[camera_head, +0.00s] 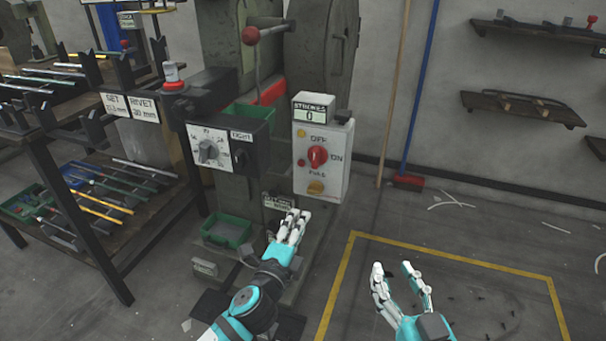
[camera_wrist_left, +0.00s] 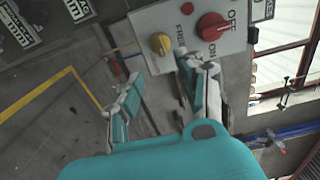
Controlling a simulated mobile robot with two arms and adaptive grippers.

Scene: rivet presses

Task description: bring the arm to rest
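My left arm (camera_head: 250,305) reaches in from the bottom of the head view. My left gripper (camera_head: 296,216) is in front of the press, below the white switch box (camera_head: 320,178). In the left wrist view its two fingers stand apart with nothing between them (camera_wrist_left: 160,68). The red knob (camera_wrist_left: 211,27) and yellow knob (camera_wrist_left: 161,43) of the box show beyond the fingers, and I see no contact. My right gripper (camera_head: 392,268) is at the lower right, over the floor, with its fingers apart and empty.
The press (camera_head: 223,50) carries a dial box (camera_head: 208,148) and a green bin (camera_head: 227,230). A rack (camera_head: 95,261) with several rods stands at the left. A red-headed broom (camera_head: 408,182) leans on the wall. The yellow-marked floor (camera_head: 455,285) at right is mostly clear.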

